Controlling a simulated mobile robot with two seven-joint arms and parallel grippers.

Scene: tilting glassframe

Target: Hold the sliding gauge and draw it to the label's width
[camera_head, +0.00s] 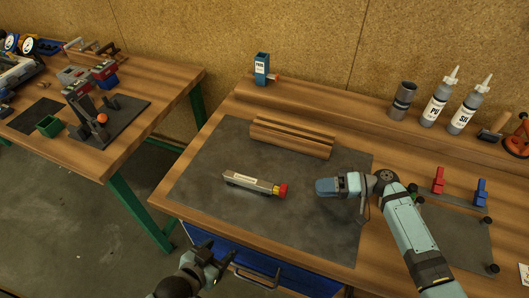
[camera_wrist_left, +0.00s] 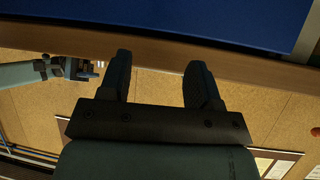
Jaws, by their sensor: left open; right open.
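A grey metal tool (camera_head: 250,184) with a pale strip on top and a red and yellow end lies on the dark mat; it looks like the sliding gauge. I cannot make out its markings. My left gripper (camera_head: 205,262) is open and empty in front of the bench, below and left of the tool. The left wrist view shows its two fingers (camera_wrist_left: 160,62) apart with nothing between them. My right arm's end hangs over the mat, right of the tool and apart from it. The right gripper (camera_wrist_left: 88,69) shows small in the left wrist view, open; its fingers are mostly hidden in the head view.
A ridged wooden block (camera_head: 292,138) lies behind the tool. A blue holder (camera_head: 262,69), a dark cylinder (camera_head: 403,99) and two bottles (camera_head: 436,104) stand along the back. Red and blue clamps (camera_head: 438,180) are at right. A blue drawer (camera_head: 215,247) is below the front edge.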

